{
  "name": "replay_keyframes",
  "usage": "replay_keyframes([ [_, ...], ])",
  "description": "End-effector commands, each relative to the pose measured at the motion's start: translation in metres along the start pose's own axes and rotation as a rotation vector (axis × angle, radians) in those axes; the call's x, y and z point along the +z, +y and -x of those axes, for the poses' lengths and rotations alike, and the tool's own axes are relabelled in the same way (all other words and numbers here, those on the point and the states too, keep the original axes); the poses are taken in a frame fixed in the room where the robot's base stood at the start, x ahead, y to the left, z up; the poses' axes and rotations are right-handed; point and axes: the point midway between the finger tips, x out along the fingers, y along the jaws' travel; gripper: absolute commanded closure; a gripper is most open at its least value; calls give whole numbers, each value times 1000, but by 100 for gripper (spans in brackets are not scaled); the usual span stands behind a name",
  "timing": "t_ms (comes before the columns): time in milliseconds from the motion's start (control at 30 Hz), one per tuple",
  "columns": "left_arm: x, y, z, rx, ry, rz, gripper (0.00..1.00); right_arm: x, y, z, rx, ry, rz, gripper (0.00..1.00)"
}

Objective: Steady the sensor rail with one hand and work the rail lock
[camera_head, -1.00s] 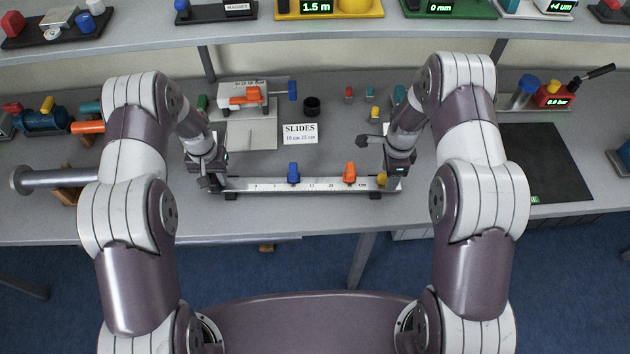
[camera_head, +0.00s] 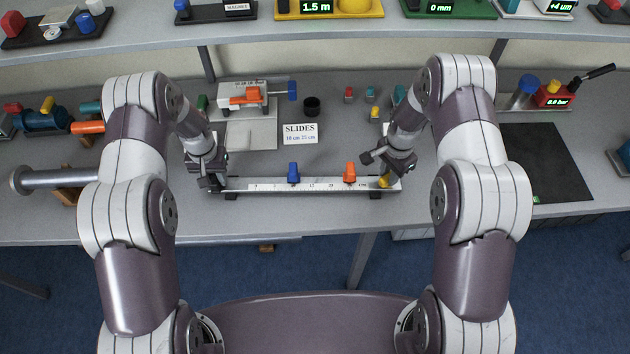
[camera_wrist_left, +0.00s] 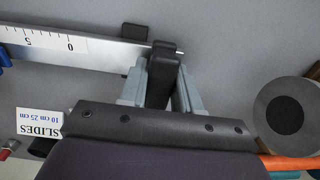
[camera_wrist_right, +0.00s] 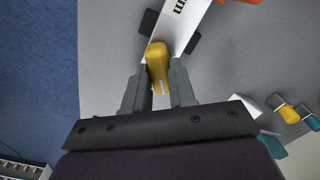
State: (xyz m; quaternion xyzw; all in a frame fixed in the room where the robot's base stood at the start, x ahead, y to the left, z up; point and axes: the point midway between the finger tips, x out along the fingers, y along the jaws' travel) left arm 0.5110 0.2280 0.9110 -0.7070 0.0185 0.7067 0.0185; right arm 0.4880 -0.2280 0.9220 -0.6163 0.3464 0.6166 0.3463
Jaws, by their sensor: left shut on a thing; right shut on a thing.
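The sensor rail (camera_head: 270,184) is a pale bar with a printed scale, lying across the front of the table. A blue slide (camera_head: 294,173) and an orange slide (camera_head: 350,173) sit on it. My left gripper (camera_head: 213,185) is shut on the black end post (camera_wrist_left: 162,68) at the rail's zero end. The yellow rail lock (camera_wrist_right: 157,66) is at the other end, and my right gripper (camera_wrist_right: 158,88) is shut on it. In the head view the right gripper (camera_head: 385,180) partly hides the lock.
A card reading SLIDES 10 cm 25 cm (camera_head: 300,133) stands behind the rail. A black cup (camera_head: 312,106) and several small coloured blocks lie further back. A dark mat (camera_head: 545,165) is at the right. The table's front edge runs close before the rail.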

Motion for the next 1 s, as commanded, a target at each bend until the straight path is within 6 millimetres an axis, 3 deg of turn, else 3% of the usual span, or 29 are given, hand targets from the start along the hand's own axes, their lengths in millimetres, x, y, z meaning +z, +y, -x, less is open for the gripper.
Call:
replay_keyframes([
  [200,0,0,0,0,0,0,100,0,0,0,-1,1,10,100],
  [400,0,0,0,0,0,0,100,0,0,0,0,1,279,100],
  [667,0,0,0,0,0,0,100,0,0,0,-1,1,315,100],
  [833,0,0,0,0,0,0,100,0,0,0,-1,2,562,100],
  [1000,0,0,0,0,-1,0,100,0,0,0,-1,1,605,100],
])
